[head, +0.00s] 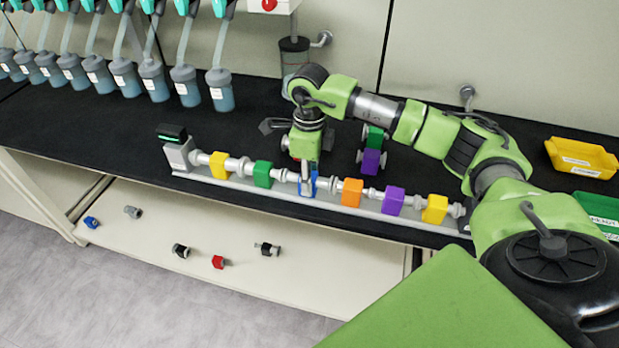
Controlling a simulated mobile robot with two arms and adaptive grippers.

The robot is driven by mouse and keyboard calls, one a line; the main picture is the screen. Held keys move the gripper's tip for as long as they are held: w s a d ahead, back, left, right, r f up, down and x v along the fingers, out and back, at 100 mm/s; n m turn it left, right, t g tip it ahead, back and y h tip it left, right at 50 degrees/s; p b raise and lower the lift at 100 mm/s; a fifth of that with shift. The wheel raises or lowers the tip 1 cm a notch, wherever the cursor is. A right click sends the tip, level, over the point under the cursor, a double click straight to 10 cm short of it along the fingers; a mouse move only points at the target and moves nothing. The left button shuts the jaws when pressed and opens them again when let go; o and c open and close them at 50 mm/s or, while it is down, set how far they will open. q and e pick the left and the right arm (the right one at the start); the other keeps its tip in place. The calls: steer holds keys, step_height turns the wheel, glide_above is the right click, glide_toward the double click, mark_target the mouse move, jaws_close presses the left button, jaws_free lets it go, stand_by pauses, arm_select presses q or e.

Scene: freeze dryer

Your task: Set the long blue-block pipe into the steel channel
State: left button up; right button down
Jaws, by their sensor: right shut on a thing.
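The steel channel (265,190) runs along the front edge of the black bench, slanting down to the right. My right gripper (308,188) points down over its middle, shut on the long blue-block pipe (303,189). The gripper hides much of the blue block. The pipe is in line with the row, between the green-block pipe (263,174) on its left and the orange-block pipe (352,192) on its right. I cannot tell whether it rests in the channel or sits slightly above it. My left gripper is not in view.
The channel also holds yellow (219,165), purple (393,200) and second yellow (435,209) blocks, with a gauge unit (178,153) at its left end. Loose purple (370,162) and green (375,138) block pieces lie behind. A yellow bin (581,157) stands right; small fittings lie on the lower shelf.

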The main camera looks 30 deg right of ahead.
steer(key=c, duration=1.5)
jaws_free()
step_height(320, 180, up, 12)
steer(key=shift+r, duration=0.1)
